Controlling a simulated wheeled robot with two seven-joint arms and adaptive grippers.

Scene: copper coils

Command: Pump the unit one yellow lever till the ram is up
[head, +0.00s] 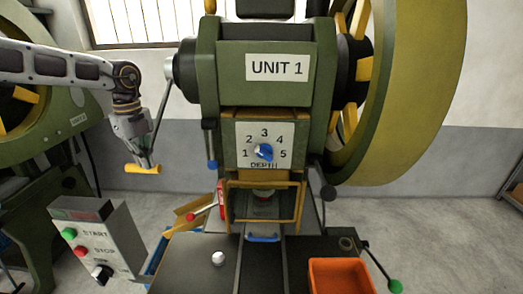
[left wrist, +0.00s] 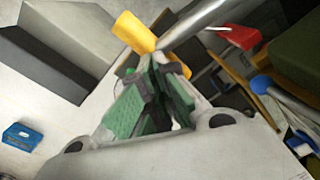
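The unit one yellow lever is a grey rod with a yellow handle (head: 142,169), on the left side of the green press marked UNIT 1 (head: 207,75). The rod hangs down from a round hub, with the handle at its low end. My left gripper (head: 144,161) reaches down to the handle from above. In the left wrist view, its green fingers (left wrist: 152,78) close around the yellow handle (left wrist: 134,32), which shows on both sides of them beside the rod (left wrist: 205,22). The ram (head: 263,193) is partly hidden behind the yellow guard frame. My right gripper is out of view.
A START/STOP control box (head: 122,240) stands below the lever. A blue-knobbed depth dial (head: 263,152) is on the press front. The bench holds a white ball knob (head: 218,258) and an orange bin (head: 342,265). Another green machine (head: 50,140) stands at left.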

